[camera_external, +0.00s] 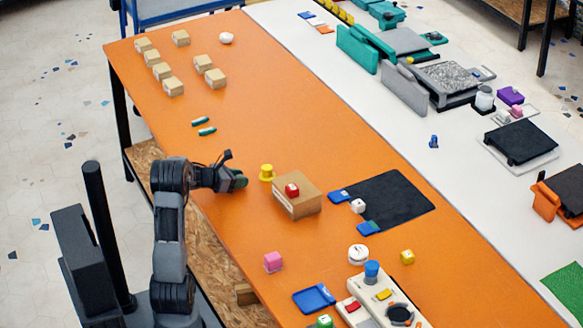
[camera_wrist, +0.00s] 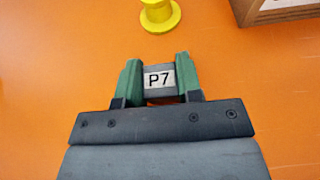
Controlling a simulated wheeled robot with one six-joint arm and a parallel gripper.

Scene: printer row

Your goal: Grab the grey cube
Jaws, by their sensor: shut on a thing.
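The grey cube (camera_wrist: 159,79) sits between the two green fingers of my gripper (camera_wrist: 158,82) in the wrist view. It has a pale label reading "P7" on its upper face. Both fingers touch its sides, so the gripper is shut on it. In the external view my gripper (camera_external: 240,181) is low over the orange table, near its left edge. The cube is hidden there by the fingers. I cannot tell whether the cube rests on the table.
A yellow knob-like piece (camera_external: 267,172) stands just beyond the fingers, also in the wrist view (camera_wrist: 160,14). A pink cube (camera_external: 273,261) is nearer the front. Bare orange table lies behind.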

